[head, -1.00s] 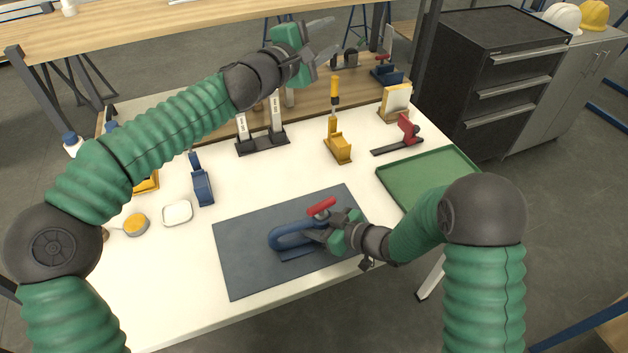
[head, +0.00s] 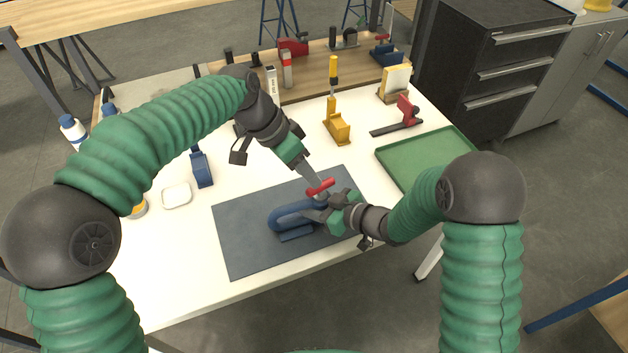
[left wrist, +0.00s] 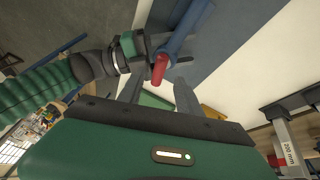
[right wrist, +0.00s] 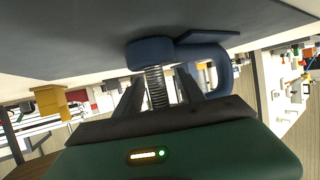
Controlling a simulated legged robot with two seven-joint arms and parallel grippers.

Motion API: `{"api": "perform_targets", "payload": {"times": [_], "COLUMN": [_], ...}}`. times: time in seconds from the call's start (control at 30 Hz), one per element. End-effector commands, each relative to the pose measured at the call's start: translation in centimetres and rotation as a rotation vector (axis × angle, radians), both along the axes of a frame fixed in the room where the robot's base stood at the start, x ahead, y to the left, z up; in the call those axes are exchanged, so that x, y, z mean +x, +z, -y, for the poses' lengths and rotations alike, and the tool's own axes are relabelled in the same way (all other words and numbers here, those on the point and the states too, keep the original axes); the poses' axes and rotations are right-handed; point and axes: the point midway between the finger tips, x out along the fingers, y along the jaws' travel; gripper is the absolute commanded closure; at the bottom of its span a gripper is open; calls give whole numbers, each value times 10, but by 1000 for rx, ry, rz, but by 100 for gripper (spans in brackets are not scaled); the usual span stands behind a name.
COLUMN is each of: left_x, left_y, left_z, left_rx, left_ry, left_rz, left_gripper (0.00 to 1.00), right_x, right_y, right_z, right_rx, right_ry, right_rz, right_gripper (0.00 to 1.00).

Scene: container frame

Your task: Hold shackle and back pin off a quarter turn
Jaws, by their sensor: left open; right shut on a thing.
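The blue shackle (head: 288,213) lies over the dark mat (head: 245,247); its pin's red crossbar (head: 320,187) is at its far right side. My right gripper (head: 325,213) is shut on the shackle from the right. In the right wrist view the shackle (right wrist: 152,50) and the pin's threaded part (right wrist: 157,88) show at the fingers. My left gripper (head: 318,186) reaches down from above, open, at the red crossbar. In the left wrist view the red crossbar (left wrist: 160,69) is between the open fingertips; contact cannot be told.
A green tray (head: 425,152) is at the right of the white table. A yellow holder (head: 338,127), a red tool on a dark bar (head: 403,117), a blue holder (head: 202,170) and a white dish (head: 177,196) stand around the mat. The mat's left part is bare.

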Motion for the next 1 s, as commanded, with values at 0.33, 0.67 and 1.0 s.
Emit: {"api": "perform_targets", "payload": {"times": [0.33, 0.67, 1.0], "left_x": [1, 1, 2], "left_y": [-42, -42, -42], "left_z": [20, 20, 20], "left_rx": [-1, -1, -2], "left_ry": [1, 2, 3], "left_rz": [0, 1, 2], "left_gripper": [59, 74, 100], "right_x": [0, -1, -1], "right_y": [0, 0, 0], "right_z": [-1, -1, -1], "right_rx": [1, 2, 2], "right_ry": [1, 1, 1], "right_rz": [-1, -2, -2], "right_gripper": [100, 100, 100]}}
